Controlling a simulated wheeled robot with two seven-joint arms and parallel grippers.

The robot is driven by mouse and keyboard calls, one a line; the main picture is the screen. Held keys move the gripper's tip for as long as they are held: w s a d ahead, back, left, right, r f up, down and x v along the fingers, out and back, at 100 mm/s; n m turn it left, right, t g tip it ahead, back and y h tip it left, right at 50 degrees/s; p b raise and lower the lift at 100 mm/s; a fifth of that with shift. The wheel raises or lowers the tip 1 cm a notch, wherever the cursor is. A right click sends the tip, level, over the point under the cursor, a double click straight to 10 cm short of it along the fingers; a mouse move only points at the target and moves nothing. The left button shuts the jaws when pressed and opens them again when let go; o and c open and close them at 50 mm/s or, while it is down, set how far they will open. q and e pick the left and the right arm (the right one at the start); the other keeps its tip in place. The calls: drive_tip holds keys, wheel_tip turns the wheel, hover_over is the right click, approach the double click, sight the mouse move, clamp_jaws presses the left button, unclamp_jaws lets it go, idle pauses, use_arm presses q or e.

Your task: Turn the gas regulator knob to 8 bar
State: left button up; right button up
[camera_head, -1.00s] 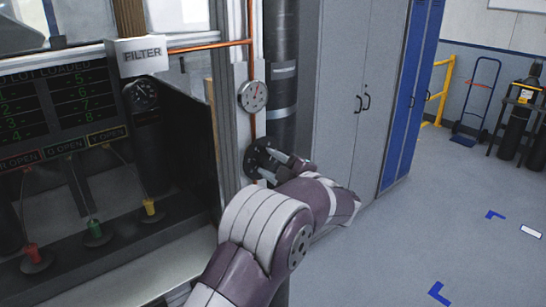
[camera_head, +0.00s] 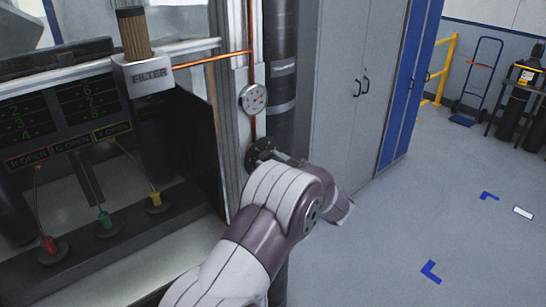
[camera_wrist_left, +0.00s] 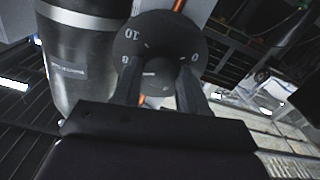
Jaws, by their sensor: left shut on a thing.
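The regulator knob (camera_head: 261,149) is a round black dial on the front of the metal post, partly covered by my left arm. In the left wrist view the dial (camera_wrist_left: 165,38) faces me, with a 10 at upper left, another digit below it, too small to read surely, and a 0 at right. My right gripper is not in view.
A copper pipe (camera_head: 212,60) runs to the post near the gauge. A dark cylinder (camera_head: 281,80) stands right behind the knob, beside grey cabinets (camera_head: 340,90). The bench with coloured levers (camera_head: 104,220) is at left.

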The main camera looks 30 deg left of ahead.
use_arm(q)
drive_tip(key=shift+w+r+m+p, duration=0.1)
drive_tip(key=shift+r+m+p, duration=0.2)
drive_tip(key=shift+m, duration=0.1)
drive_tip(key=o, duration=1.1)
drive_tip(key=shift+a, duration=0.1)
drive_tip(key=shift+a+f, duration=0.1)
drive_tip(key=shift+f, duration=0.1)
drive_tip(key=b+v, duration=0.5)
drive_tip(key=v, duration=0.7)
drive_tip(key=shift+d+b, duration=0.3)
drive_tip(key=shift+b, duration=0.05)
drive_tip(key=shift+f, duration=0.1)
